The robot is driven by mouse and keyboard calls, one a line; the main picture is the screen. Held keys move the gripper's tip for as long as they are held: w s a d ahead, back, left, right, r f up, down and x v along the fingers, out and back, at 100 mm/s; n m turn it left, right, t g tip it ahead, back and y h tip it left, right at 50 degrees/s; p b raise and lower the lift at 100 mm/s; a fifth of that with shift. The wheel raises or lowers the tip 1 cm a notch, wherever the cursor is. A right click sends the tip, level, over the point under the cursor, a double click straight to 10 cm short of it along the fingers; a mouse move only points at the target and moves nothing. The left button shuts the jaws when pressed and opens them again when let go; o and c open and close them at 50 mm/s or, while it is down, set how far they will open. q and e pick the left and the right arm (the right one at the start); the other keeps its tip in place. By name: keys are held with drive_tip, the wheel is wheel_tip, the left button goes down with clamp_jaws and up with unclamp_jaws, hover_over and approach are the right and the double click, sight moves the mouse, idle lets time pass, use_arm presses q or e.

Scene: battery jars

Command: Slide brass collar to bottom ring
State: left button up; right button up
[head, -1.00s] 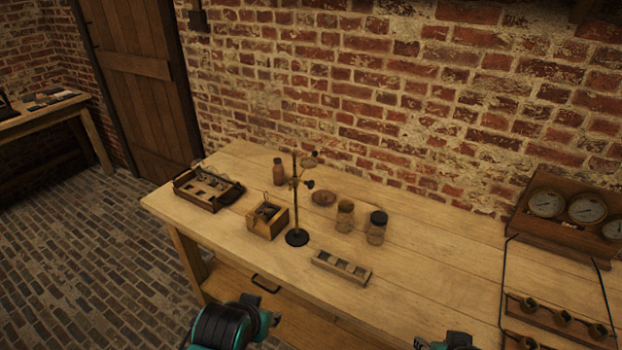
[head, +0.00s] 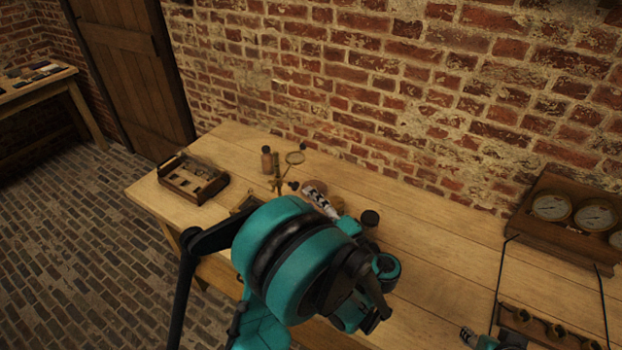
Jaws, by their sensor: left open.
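The upright stand's rod (head: 276,163) shows only at its top, with a round ring holder (head: 295,158) on an arm to its right. A small brass-coloured piece (head: 277,185), likely the collar, is on the rod below. My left arm hides the lower rod, the base and any bottom ring. My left gripper (head: 320,203) is open, right of the rod in the picture, its striped finger partly covered by my arm. I cannot tell its exact distance from the rod. My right gripper (head: 468,336) shows only in part at the bottom edge, its jaws unclear.
A wooden tray (head: 184,190) and a brown bottle (head: 266,160) stand left of the rod. A wooden box (head: 245,204) is mostly hidden. A gauge panel (head: 535,225) is at right. The bench's right middle is clear.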

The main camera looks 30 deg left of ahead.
sight(297, 188)
use_arm(q)
drive_tip(key=b+x, duration=0.1)
drive_tip(key=x, duration=0.6)
drive_tip(key=shift+w+a, duration=0.1)
drive_tip(key=shift+a, duration=0.25)
clamp_jaws()
